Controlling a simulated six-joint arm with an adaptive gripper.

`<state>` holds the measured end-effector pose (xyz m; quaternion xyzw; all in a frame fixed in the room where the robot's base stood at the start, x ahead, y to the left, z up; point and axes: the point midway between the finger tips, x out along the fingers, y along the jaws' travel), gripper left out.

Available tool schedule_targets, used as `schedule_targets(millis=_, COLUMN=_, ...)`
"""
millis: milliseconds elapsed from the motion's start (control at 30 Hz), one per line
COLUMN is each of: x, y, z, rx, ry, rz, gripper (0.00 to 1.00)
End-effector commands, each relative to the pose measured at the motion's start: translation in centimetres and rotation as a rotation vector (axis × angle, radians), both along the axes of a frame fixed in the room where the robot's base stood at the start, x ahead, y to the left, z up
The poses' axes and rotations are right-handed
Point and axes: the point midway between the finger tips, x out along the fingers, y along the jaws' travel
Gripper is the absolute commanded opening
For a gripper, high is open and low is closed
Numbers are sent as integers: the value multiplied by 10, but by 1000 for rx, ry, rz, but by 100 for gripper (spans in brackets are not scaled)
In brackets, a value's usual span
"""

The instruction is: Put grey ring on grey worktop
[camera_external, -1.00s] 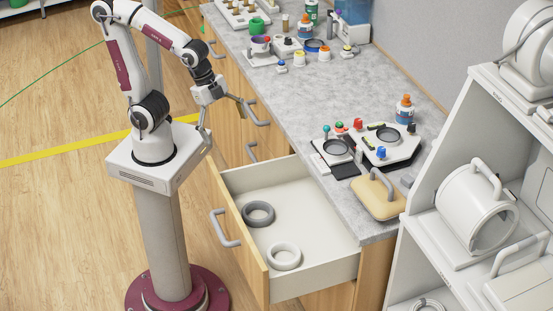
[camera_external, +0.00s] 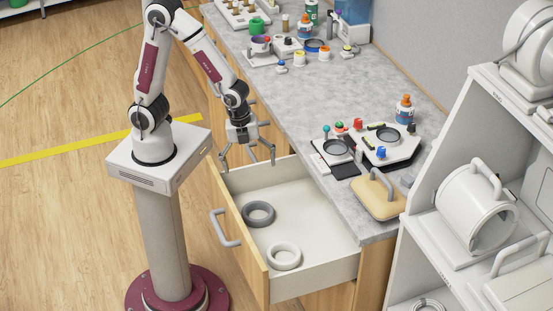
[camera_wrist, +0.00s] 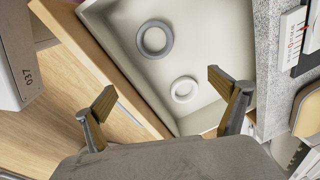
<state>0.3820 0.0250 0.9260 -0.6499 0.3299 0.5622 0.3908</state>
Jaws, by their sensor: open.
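The grey ring (camera_external: 258,214) lies flat in the open drawer (camera_external: 308,270), near its left side. It also shows in the wrist view (camera_wrist: 154,39), beyond my fingers. A white ring (camera_external: 284,256) lies in the same drawer, nearer the front of the picture, and apart from the grey one. My gripper (camera_external: 248,164) is open and empty, pointing down above the drawer's far left corner. In the wrist view its two fingers (camera_wrist: 165,105) are wide apart with nothing between them. The grey worktop (camera_external: 285,110) runs along the right of the drawer.
On the worktop stand two dish-like devices (camera_external: 388,146) with coloured knobs, a tan padded block (camera_external: 378,196) with a handle, and an orange-capped bottle (camera_external: 404,109). Several small items stand at its far end. The worktop's middle stretch is clear. White shelving (camera_external: 470,150) stands at right.

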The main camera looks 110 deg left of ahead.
Motion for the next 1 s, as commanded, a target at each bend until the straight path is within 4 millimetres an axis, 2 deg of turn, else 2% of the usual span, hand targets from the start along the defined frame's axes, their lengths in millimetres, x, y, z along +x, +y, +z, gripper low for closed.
schedule_targets(millis=33, x=2, y=1, z=-10, rx=4, ry=15, rz=-30, gripper=97)
schedule_targets(millis=600, x=6, y=10, z=-106, rx=26, ry=126, rz=-383, gripper=97)
schedule_targets(millis=800, x=4, y=11, z=-127, rx=25, ry=146, rz=-457, gripper=97)
schedule_targets(millis=1000, x=4, y=12, z=-132, rx=25, ry=150, rz=-479, gripper=97)
